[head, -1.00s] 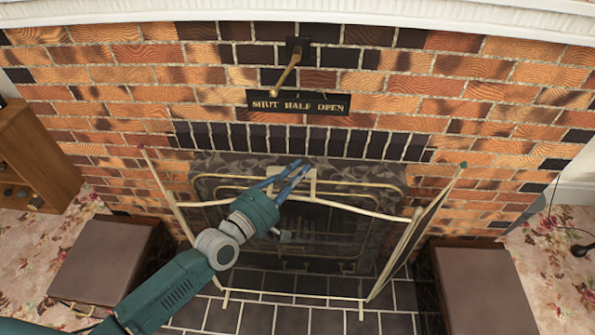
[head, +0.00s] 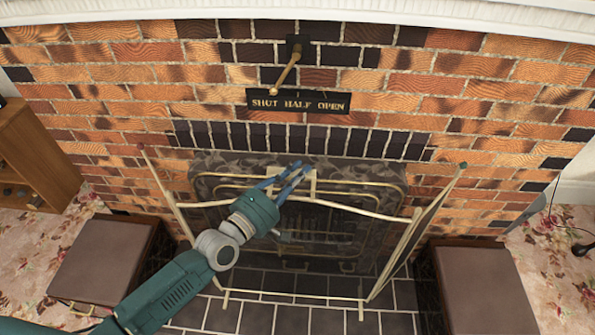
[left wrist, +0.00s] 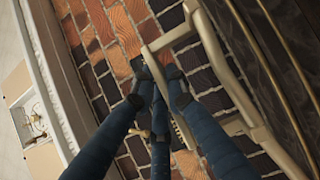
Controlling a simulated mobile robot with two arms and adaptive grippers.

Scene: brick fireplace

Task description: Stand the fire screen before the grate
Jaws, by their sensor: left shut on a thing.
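The fire screen (head: 412,240) has a cream frame, dark see-through mesh and two side panels angled outward. It stands upright in front of the fireplace opening with its dark, brass-trimmed surround (head: 388,178). The grate behind it shows only dimly through the mesh. My left gripper (head: 303,170) is shut on the cream handle (head: 313,184) at the screen's top middle. In the left wrist view, the blue fingers (left wrist: 158,82) close around the handle's bar (left wrist: 168,38). The screen's lower edge is at the tiled hearth; whether it touches is unclear. My right gripper is out of view.
A brown-topped box seat (head: 105,262) stands left of the hearth and another (head: 482,285) stands close beside the screen's right panel. A sign plate (head: 298,103) and lever (head: 287,70) are on the brick wall. Dark hearth tiles (head: 290,320) in front are clear.

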